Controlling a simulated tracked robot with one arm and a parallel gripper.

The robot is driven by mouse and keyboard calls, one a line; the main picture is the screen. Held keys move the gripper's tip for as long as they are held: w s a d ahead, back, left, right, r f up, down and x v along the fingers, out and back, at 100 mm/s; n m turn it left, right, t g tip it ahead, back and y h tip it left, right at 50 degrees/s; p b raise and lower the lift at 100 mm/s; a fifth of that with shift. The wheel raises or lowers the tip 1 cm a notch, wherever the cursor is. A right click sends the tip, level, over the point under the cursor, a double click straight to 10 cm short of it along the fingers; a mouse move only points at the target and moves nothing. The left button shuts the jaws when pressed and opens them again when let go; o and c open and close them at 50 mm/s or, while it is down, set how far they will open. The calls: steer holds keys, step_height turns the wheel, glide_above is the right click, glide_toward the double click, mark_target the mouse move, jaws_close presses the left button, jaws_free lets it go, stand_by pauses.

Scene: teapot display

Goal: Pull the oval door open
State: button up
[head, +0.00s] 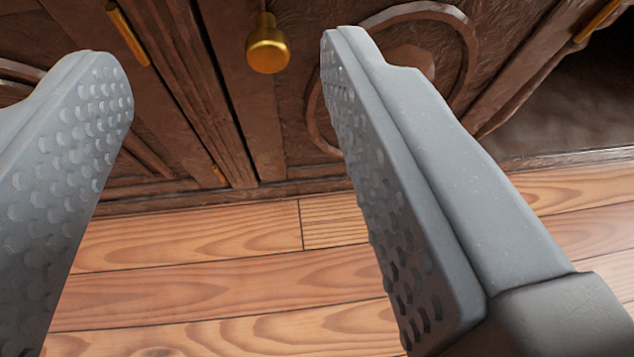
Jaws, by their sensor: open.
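The oval door (290,105) is a dark brown wooden cabinet door with a carved oval ring, partly hidden behind my right finger. A round brass knob (268,50) sticks out near its left edge. My gripper (228,75) is open, with one grey dimpled finger at the left and one at the right. The knob shows between the two fingertips, nearer the right one. Nothing is held, and I see no contact with the knob. How far the fingertips are from the door in depth is hard to tell.
Another dark cabinet door with carved trim and a brass hinge (128,34) is at the left. A dark opening (575,100) shows at the right, with a brass hinge (597,20) at its edge. The wooden plank floor (220,275) below is clear.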

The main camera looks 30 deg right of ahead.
mark_target(268, 56)
step_height(268, 56, down, 4)
steer(key=s, duration=0.2)
steer(key=b+x, duration=0.2)
steer(key=x, duration=0.4)
steer(key=b+x, duration=0.2)
steer(key=x, duration=0.5)
steer(key=shift+d+f+b, duration=0.2)
steer(key=shift+d+b, duration=0.05)
steer(key=shift+b, duration=0.05)
